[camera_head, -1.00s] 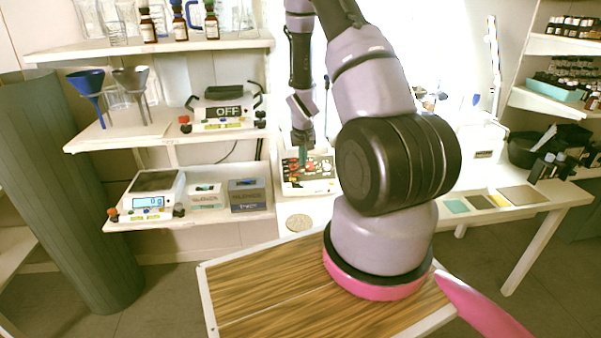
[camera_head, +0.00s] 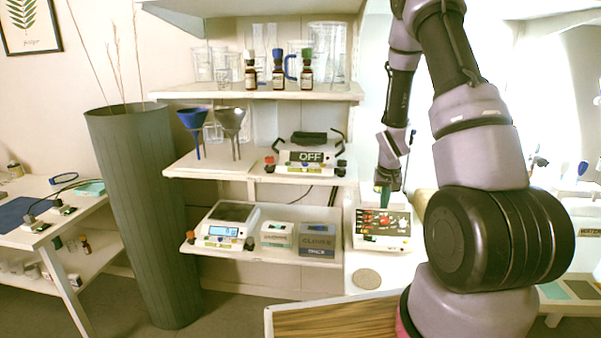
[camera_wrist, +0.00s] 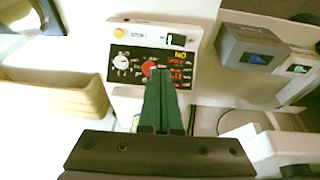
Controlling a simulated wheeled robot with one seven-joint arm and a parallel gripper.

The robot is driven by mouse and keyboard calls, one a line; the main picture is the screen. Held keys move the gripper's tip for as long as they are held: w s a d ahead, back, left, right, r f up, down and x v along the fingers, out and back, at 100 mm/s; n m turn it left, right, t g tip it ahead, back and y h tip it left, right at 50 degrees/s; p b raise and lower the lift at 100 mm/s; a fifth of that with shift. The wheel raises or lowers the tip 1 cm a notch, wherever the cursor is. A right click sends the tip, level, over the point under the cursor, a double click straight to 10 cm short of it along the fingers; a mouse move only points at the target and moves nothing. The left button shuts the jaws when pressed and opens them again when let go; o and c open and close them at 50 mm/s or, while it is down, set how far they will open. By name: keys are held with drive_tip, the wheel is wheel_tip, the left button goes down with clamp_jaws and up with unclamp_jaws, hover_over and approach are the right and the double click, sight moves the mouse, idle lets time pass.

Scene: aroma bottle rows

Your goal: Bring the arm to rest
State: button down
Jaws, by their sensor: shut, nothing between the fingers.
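My gripper (camera_head: 383,188) hangs at the end of my bent arm, pointing down in front of a white control box (camera_head: 382,238) with a dark panel and red markings. In the wrist view the green fingers of my gripper (camera_wrist: 162,105) are together, with nothing between them. Their tips overlap the panel of the control box (camera_wrist: 150,62) in that view, near its red knob; I cannot tell whether they touch it.
Shelves beside the arm hold a device reading OFF (camera_head: 308,158), a scale (camera_head: 228,226), grey boxes (camera_head: 317,240), funnels (camera_head: 192,122) and brown bottles (camera_head: 306,70). A tall grey planter (camera_head: 145,215) stands at left. A round disc (camera_head: 367,278) lies below the control box.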

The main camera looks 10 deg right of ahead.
drive_tip(key=s+a+r+t, duration=0.1)
drive_tip(key=s+a+r, duration=0.15)
drive_tip(key=r, duration=0.55)
drive_tip(key=s+a+r+y, duration=0.1)
drive_tip(key=s+a+r, duration=0.15)
drive_tip(key=r, duration=0.65)
drive_tip(key=s+a+r+t, duration=0.1)
drive_tip(key=s+a+r, duration=0.15)
drive_tip(key=r, duration=0.55)
drive_tip(key=s+a+r+t+y, duration=0.1)
drive_tip(key=s+a+r, duration=0.3)
drive_tip(key=s, duration=0.5)
drive_tip(key=s+a+r+t+y, duration=0.1)
drive_tip(key=s+a+r, duration=0.2)
drive_tip(key=s+r, duration=0.5)
drive_tip(key=shift+s+a+r+m+y, duration=0.2)
drive_tip(key=shift+s+a+m+y, duration=0.15)
drive_tip(key=shift+s, duration=0.2)
